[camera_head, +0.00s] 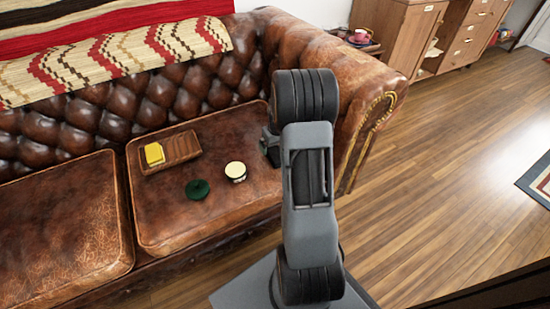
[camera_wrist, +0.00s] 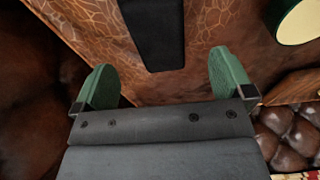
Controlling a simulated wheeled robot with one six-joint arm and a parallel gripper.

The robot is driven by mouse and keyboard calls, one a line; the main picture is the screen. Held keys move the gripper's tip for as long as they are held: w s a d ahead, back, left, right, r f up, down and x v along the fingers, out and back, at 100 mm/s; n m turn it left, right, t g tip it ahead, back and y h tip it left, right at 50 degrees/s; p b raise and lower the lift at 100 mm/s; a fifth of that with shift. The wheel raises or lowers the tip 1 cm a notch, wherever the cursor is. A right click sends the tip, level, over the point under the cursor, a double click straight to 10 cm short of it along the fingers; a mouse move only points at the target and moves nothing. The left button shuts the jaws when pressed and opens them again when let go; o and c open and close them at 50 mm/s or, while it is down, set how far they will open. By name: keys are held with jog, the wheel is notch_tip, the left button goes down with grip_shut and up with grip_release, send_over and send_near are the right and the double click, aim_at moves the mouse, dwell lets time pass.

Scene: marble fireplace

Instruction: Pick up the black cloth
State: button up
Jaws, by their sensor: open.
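The black cloth (camera_wrist: 153,32) shows in the wrist view as a flat, dark, folded-looking strip on the brown leather seat cushion (camera_head: 150,222), at the top middle of the picture. My gripper (camera_wrist: 162,62) is open, with its two green fingertips apart. The cloth's near end lies in the gap between them in the picture, and neither finger touches it. How high the fingers are above it I cannot tell. In the head view the cloth is not visible; my arm covers that part of the sofa. Only a dark bit of my gripper (camera_head: 270,147) shows there, beside the arm.
On the same cushion are a wooden tray (camera_head: 180,152) with a yellow block (camera_head: 154,154), a cream-topped round container (camera_head: 236,170) and a dark green round object (camera_head: 197,189). The sofa's armrest (camera_head: 345,75) rises close on the right. Open wooden floor (camera_head: 450,170) lies beyond.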

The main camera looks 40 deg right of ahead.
aim_at(275, 152)
jog(key=shift+w+d+f+b, duration=0.1)
jog(key=shift+w+f+b, duration=0.1)
jog(key=shift+f+b, duration=0.9)
jog(key=shift+w+d+f+b, duration=0.1)
jog(key=shift+w+f+b, duration=0.2)
jog(key=shift+f, duration=1.35)
jog(key=shift+s, duration=0.1)
jog(key=shift+r, duration=0.1)
jog(key=c, duration=1)
jog(key=shift+r, duration=0.1)
jog(key=shift+r+p, duration=0.35)
jog(key=shift+r, duration=0.3)
jog(key=s+a+r+p, duration=0.1)
jog(key=r, duration=0.1)
jog(key=s+a+r+p, duration=0.1)
jog(key=r, duration=0.2)
jog(key=s+a+r+p, duration=0.1)
jog(key=r, duration=0.2)
jog(key=shift+s+a+p, duration=0.1)
jog(key=shift+a+p, duration=0.25)
jog(key=shift+p, duration=0.05)
jog(key=s+a+r, duration=0.1)
jog(key=s+a, duration=0.1)
jog(key=s+a+r+p, duration=0.1)
jog(key=s+a, duration=0.1)
jog(key=s+a+r+p, duration=0.1)
jog(key=s+a, duration=0.1)
jog(key=shift+s+a+r, duration=0.2)
jog(key=shift+a+r, duration=0.05)
jog(key=shift+a, duration=0.1)
